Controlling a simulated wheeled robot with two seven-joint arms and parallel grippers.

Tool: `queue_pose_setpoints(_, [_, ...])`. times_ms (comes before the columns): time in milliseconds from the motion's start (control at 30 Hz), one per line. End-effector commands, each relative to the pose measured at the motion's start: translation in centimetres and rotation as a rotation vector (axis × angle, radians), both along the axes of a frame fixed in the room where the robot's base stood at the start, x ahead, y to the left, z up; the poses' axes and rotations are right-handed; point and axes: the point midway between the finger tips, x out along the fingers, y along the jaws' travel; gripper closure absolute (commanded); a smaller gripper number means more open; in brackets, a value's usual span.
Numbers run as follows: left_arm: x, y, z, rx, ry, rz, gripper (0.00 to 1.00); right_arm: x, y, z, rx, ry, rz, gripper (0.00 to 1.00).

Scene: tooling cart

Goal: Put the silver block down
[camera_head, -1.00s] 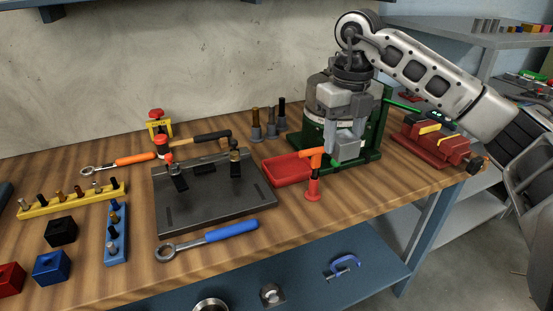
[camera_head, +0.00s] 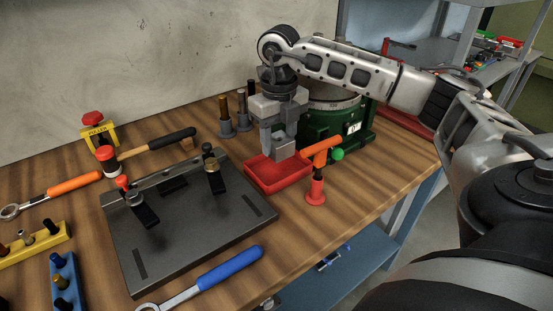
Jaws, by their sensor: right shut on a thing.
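My right gripper (camera_head: 279,133) points down in front of the green machine, shut on the silver block (camera_head: 284,147). The block is grey and boxy, and the fingers partly cover it. It shows just above or at the back part of the red tray (camera_head: 274,183); I cannot tell whether it touches the tray. My left gripper is not in view.
The green machine (camera_head: 336,132) stands close on the right. A dark fixture plate (camera_head: 190,222) lies to the left. Grey holders (camera_head: 226,128) stand behind, near the wall.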

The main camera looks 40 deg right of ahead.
Motion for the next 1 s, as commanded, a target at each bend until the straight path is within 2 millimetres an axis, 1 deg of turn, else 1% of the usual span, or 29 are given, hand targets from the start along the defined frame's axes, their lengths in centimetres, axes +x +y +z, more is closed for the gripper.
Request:
queue_pose_setpoints(33, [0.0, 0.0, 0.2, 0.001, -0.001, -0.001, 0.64, 0.0, 0.0, -0.6, -0.001, 0.001, 0.0, 0.84])
queue_pose_setpoints(167, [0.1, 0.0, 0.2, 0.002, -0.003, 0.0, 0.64, 0.0, 0.0, -1.8, 0.0, 0.0, 0.0, 0.84])
queue_pose_setpoints(300, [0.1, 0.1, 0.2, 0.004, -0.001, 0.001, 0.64, 0.0, 0.0, -3.7, -0.001, 0.002, 0.0, 0.84])
queue_pose_setpoints(400, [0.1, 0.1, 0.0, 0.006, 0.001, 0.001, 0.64, 0.0, 0.0, -4.8, -0.001, 0.0, 0.0, 0.84])
queue_pose_setpoints(800, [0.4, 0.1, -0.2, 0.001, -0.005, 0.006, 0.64, 0.0, 0.0, -5.6, 0.001, -0.002, 0.0, 0.84])
queue_pose_setpoints(833, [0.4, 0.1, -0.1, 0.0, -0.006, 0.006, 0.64, 0.0, 0.0, -5.6, 0.0, -0.001, 0.001, 0.49])
queue_pose_setpoints(900, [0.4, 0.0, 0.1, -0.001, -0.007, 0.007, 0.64, 0.0, 0.0, -5.5, 0.0, -0.001, 0.001, 0.33])
queue_pose_setpoints(1000, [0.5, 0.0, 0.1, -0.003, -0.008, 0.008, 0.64, 0.0, 0.0, -5.5, 0.0, -0.001, 0.001, 0.33])
